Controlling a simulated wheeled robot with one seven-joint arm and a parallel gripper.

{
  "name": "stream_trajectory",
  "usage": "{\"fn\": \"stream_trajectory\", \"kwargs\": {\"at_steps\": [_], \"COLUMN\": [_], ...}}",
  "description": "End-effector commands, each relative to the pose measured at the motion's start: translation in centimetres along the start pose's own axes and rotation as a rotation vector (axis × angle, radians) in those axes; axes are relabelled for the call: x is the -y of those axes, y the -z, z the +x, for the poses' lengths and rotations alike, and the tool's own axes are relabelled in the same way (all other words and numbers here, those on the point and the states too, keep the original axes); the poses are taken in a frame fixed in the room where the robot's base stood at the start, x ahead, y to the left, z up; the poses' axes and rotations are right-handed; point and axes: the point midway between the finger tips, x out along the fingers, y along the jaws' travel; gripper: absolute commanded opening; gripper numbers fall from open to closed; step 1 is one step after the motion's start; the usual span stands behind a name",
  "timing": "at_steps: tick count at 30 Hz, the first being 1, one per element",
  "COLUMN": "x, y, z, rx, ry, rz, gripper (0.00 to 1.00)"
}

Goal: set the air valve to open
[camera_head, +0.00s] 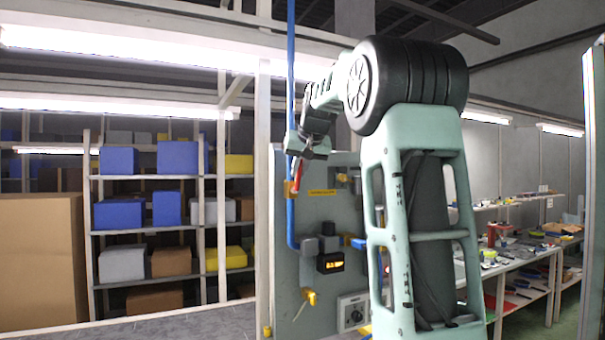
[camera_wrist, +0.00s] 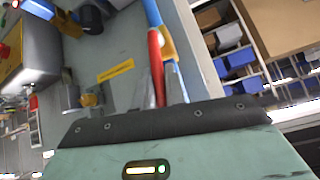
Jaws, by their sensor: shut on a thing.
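The air valve has a brass-yellow body (camera_head: 291,189) on a vertical blue pipe and a red lever (camera_head: 298,175). In the head view the lever points up from the body, close beside the pipe and slightly tilted. In the wrist view the red lever (camera_wrist: 155,50) runs nearly along the pipe, with the yellow body (camera_wrist: 168,45) next to it. My gripper (camera_head: 302,155) is at the lever's upper end. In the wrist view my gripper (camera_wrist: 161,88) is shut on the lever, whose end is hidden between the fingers.
The blue pipe (camera_head: 291,90) runs up beside a grey-green panel (camera_head: 315,230). The panel carries a dark box with an orange display (camera_head: 331,262), a yellow fitting (camera_head: 309,297) and a dial box (camera_head: 353,312). Shelves with bins (camera_head: 178,158) stand left, a cluttered bench (camera_head: 515,262) right.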

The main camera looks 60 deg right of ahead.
Motion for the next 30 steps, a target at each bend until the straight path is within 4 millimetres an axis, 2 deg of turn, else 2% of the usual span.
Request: {"fn": "stream_trajectory", "kwargs": {"at_steps": [10,25,26,28,30], "x": [0.81,0.9,0.9,0.9,0.9], "y": [-0.19,-0.23,-0.23,-0.24,-0.23], "z": [-0.04,-0.02,-0.02,-0.01,-0.01], "rx": [-0.024,-0.026,-0.026,-0.026,-0.026], "ry": [-0.085,-0.097,-0.097,-0.097,-0.097], "rz": [-0.086,-0.099,-0.099,-0.099,-0.098], "gripper": [0.0,0.0,0.15,0.34,0.34]}}
